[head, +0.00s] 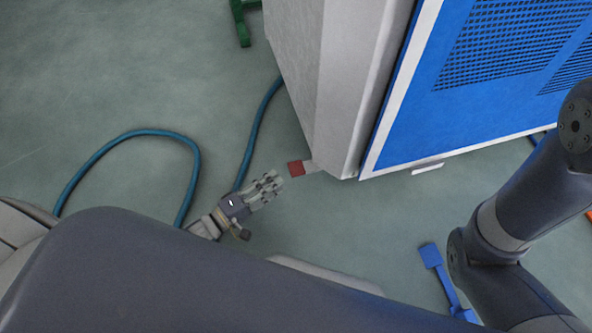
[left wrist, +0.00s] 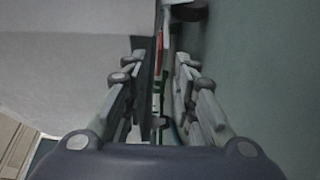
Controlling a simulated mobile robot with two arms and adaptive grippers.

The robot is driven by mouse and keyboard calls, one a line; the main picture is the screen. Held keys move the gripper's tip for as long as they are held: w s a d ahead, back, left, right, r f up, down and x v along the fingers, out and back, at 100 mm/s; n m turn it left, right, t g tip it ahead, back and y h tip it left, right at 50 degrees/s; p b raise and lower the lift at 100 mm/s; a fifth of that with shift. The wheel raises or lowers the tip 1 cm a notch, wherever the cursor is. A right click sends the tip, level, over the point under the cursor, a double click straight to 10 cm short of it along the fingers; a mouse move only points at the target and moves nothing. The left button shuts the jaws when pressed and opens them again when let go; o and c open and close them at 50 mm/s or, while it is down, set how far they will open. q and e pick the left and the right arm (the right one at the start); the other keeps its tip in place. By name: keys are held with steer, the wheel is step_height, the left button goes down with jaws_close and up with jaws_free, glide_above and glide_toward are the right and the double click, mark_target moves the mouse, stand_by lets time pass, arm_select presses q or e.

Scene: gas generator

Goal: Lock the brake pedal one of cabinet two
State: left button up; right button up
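The brake pedal is a small red plate (head: 296,168) on a short pale bar, at the lower corner of the white and blue cabinet (head: 340,90). In the left wrist view a thin red strip, apparently the pedal seen edge-on (left wrist: 159,50), shows between the fingers. My left gripper (head: 274,184) is just left of and below the pedal in the head view, its fingers pointing at it. A gap shows between the fingers in the left wrist view (left wrist: 160,66); I see no finger clearly touching the pedal. My right gripper is out of view.
A teal hose (head: 160,133) loops over the green floor behind my left gripper. A blue pedal-like part (head: 432,256) is on the lower right, near my right arm. A green foot (head: 241,22) stands at the top. Open floor lies at the upper left.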

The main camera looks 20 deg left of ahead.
mark_target(296, 168)
arm_select(q)
steer(key=b+x, duration=0.3)
steer(key=x, duration=0.4)
steer(key=shift+w+d+f, duration=0.1)
steer(key=shift+w+d, duration=0.1)
steer(key=shift+w+d+b, duration=0.3)
steer(key=shift+w+b, duration=0.05)
steer(key=shift+w, duration=0.1)
jaws_close()
